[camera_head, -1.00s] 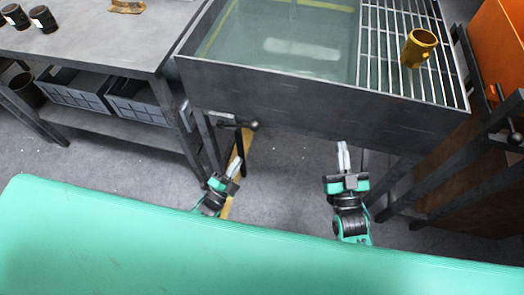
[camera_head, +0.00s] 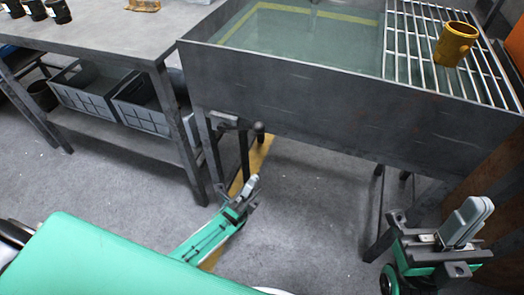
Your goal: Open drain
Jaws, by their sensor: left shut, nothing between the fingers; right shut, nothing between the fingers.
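The metal tank (camera_head: 300,98) holds greenish liquid (camera_head: 290,35). A dark drain lever (camera_head: 238,126) with a round knob at its right end sticks out beneath the tank's left part, roughly level. My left gripper (camera_head: 252,183) is shut and empty, below the knob in the picture and apart from it. My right gripper (camera_head: 472,218) is shut and empty at the lower right, well away from the lever. The drain outlet itself cannot be made out.
A steel rack (camera_head: 405,45) covers the tank's right side, with a yellow cup-like part (camera_head: 456,44) on it. A workbench (camera_head: 110,42) with grey crates (camera_head: 92,88) below stands at the left. Tank legs flank open floor (camera_head: 310,190) under the tank.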

